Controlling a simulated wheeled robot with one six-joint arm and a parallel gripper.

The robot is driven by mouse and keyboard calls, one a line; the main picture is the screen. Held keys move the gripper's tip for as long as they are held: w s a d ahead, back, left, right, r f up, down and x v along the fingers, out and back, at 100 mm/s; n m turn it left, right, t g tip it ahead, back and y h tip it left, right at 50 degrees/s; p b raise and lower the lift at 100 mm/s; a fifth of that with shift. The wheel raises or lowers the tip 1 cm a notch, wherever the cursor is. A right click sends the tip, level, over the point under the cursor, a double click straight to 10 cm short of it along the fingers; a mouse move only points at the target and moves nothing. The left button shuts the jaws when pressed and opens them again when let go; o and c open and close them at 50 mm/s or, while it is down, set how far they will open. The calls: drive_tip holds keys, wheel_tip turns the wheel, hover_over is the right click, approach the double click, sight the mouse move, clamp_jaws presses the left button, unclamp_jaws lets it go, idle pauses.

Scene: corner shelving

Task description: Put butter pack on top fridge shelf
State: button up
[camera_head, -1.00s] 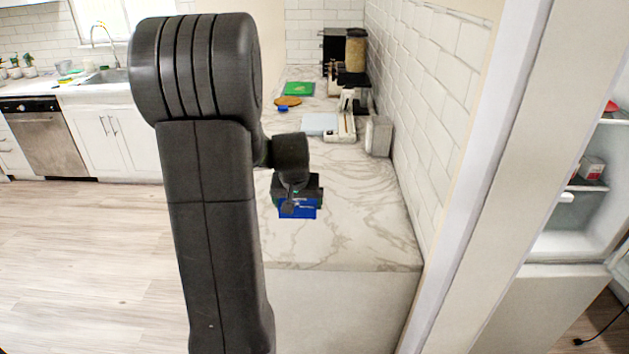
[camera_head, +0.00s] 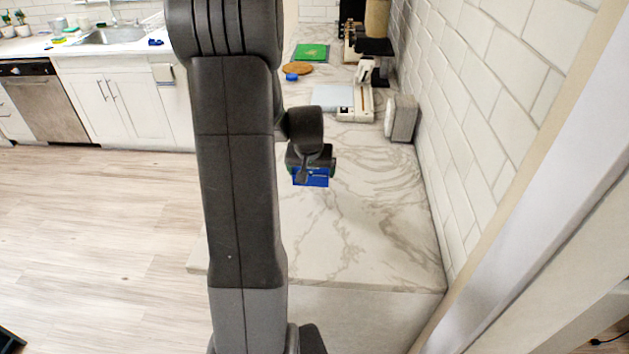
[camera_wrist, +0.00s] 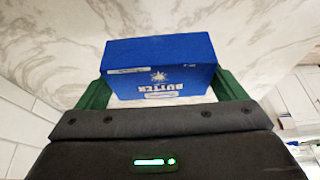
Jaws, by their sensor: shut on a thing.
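The blue butter pack (camera_wrist: 160,68) is between the green fingers of my gripper (camera_wrist: 163,88) in the wrist view, with its lettering upside down. My gripper is shut on it. In the head view my gripper (camera_head: 311,172) hangs over the marble counter, with the blue butter pack (camera_head: 312,180) showing below it. The fridge shelves do not show in the head view now.
The marble counter (camera_head: 370,235) is bare near its front end. A grey box (camera_head: 401,118), a green board (camera_head: 311,52) and a round brown board (camera_head: 297,69) stand or lie farther back. A tiled wall and a pale post (camera_head: 540,200) bound the right side.

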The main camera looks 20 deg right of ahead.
sight(311, 195)
drive_tip(key=shift+f+p, duration=0.35)
drive_tip(key=shift+f, duration=2.5)
drive_tip(key=shift+f, duration=0.15)
drive_tip(key=o, duration=0.9)
drive_tip(key=shift+c, duration=0.2)
